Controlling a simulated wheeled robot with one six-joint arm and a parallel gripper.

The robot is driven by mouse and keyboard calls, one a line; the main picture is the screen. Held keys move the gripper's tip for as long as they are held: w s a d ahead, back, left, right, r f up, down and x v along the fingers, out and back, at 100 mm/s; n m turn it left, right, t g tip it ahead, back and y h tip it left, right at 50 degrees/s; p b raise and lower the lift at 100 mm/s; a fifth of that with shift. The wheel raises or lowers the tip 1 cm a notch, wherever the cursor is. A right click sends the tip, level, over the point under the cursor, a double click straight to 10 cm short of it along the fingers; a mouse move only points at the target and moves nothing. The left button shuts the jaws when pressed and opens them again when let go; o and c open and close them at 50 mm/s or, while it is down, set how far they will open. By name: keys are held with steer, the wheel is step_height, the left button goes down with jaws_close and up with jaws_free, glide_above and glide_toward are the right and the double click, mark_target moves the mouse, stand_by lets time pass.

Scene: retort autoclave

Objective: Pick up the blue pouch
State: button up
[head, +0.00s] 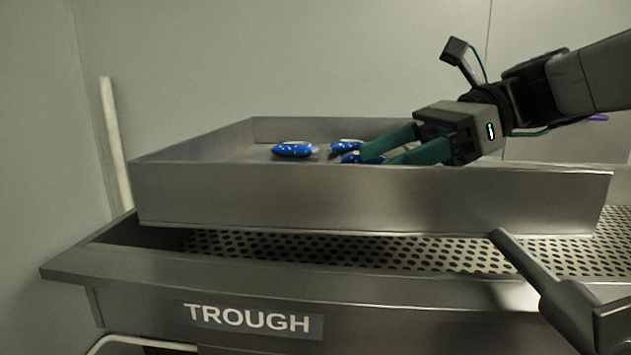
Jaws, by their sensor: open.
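Several blue pouches lie in a shallow metal tray (370,198). One blue pouch (294,149) lies by itself toward the left. A second blue pouch (346,145) lies farther back, close to my gripper. A third blue pouch (352,158) is nearest the fingertips and is partly hidden by a finger. My gripper (376,156) reaches into the tray from the right with its two green fingers apart. Nothing shows between the fingers. I cannot tell whether a finger touches the nearest pouch.
The tray rests over a perforated metal surface (300,246) of a trough labelled TROUGH (247,318). The tray's raised front wall stands before the pouches. A dark handle-like bar (540,275) juts up at the lower right. A pale pipe (115,145) stands at the left wall.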

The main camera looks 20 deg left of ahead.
steer(key=x, duration=0.6)
steer(key=shift+w+a+r, duration=0.2)
steer(key=shift+w+a, duration=0.05)
steer(key=c, duration=1.1)
steer(key=shift+c, duration=0.2)
